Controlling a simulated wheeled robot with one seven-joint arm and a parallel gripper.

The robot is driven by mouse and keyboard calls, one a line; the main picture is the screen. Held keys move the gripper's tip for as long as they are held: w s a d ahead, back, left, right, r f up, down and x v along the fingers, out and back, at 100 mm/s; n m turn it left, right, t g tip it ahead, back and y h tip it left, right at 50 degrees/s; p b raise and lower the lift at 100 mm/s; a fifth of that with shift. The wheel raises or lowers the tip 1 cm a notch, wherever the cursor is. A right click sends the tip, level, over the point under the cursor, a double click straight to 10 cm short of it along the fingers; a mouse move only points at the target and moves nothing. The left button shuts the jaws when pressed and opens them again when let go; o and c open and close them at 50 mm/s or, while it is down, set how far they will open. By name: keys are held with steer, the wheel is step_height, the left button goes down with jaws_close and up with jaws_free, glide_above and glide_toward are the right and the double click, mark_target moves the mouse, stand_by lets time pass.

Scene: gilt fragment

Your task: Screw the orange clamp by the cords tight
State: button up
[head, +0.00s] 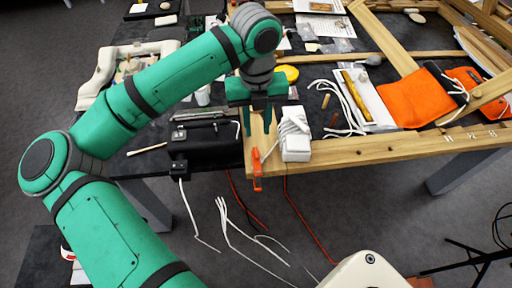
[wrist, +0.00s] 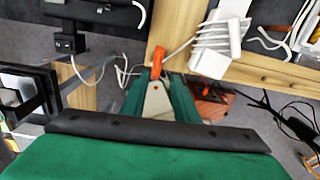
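The orange clamp (head: 257,172) sits on the near edge of the wooden board, left of the white block (head: 296,147) wrapped with white cords (head: 290,126). In the wrist view the clamp (wrist: 157,62) shows just beyond my fingertips, with the white cords (wrist: 212,38) to its right. My gripper (head: 258,122) points down over the board, behind the clamp in the head view. In the wrist view my gripper's two green fingers (wrist: 158,98) stand apart, with a pale piece visible between them. I see nothing held. The clamp's lower part is partly hidden in the wrist view.
A black case (head: 205,145) stands left of the clamp. A yellow disc (head: 288,74) lies behind my gripper. Loose white and red cables hang below the table edge. The floor in front is mostly open.

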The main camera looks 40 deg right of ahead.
mark_target(256, 152)
step_height(256, 152, down, 11)
steer(key=shift+w+a+r, duration=0.1)
steer(key=shift+w+r, duration=0.05)
stand_by(0.4)
jaws_close()
